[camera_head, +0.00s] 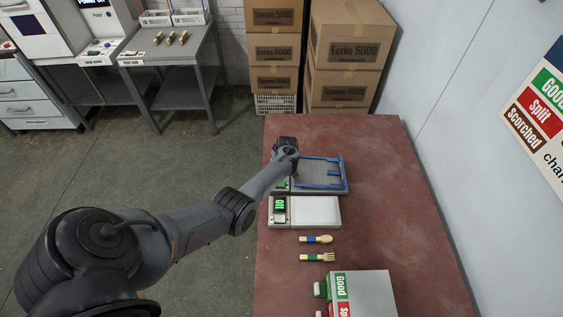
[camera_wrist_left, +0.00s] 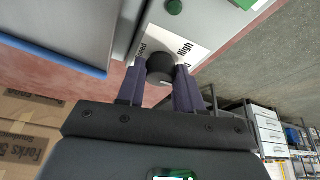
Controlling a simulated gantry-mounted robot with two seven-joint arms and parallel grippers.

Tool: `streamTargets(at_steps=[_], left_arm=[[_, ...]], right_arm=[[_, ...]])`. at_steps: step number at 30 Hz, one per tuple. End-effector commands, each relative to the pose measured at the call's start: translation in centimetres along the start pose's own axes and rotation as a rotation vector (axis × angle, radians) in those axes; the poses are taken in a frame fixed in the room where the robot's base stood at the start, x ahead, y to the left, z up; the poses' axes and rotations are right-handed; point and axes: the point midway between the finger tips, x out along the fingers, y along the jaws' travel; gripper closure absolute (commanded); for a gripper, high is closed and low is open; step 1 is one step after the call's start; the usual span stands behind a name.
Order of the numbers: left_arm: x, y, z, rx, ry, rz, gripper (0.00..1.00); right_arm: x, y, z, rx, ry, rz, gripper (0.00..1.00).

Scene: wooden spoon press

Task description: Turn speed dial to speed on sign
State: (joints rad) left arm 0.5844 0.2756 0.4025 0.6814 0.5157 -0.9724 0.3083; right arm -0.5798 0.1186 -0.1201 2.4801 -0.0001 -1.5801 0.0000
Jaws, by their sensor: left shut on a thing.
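The speed dial (camera_wrist_left: 160,68) is a dark round knob in the left wrist view. It sits on a white label (camera_wrist_left: 185,47) that reads "High" on one side, with a partly hidden word on the other. My left gripper (camera_wrist_left: 160,78) is shut on the dial, with one dark purple finger on each side of it. In the head view my left gripper (camera_head: 286,146) is over the left end of the machine with the blue frame (camera_head: 345,172), and it hides the dial there. I cannot read a speed sign in either view. My right gripper is not in view.
A second grey machine with a white plate (camera_head: 316,211) stands nearer on the red table (camera_head: 380,220). A wooden spoon (camera_head: 318,239) and fork (camera_head: 318,257) lie before it. A grey box (camera_head: 368,292) is at the front. Cardboard boxes (camera_head: 350,45) are stacked behind the table.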

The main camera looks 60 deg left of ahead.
Motion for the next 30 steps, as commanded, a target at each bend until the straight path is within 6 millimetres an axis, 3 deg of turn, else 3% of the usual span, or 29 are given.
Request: streamTargets(at_steps=[7, 8, 12, 23, 30], left_arm=[[0.1, -0.1, 0.0, 0.002, 0.0, -0.001, 0.95], [0.1, -0.1, 0.0, 0.002, 0.0, -0.001, 0.63], [0.1, 0.0, 0.0, 0.002, 0.0, 0.0, 0.42], [-0.2, 0.0, 0.0, 0.002, 0.0, 0.0, 0.4], [-2.7, 0.0, -0.1, 0.003, 0.002, 0.001, 0.4]], right_arm=[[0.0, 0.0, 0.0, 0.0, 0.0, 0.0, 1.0], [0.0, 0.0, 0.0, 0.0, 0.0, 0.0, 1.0], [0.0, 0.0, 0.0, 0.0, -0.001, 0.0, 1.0], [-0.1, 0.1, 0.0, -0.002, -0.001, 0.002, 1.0], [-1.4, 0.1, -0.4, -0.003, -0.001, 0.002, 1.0]])
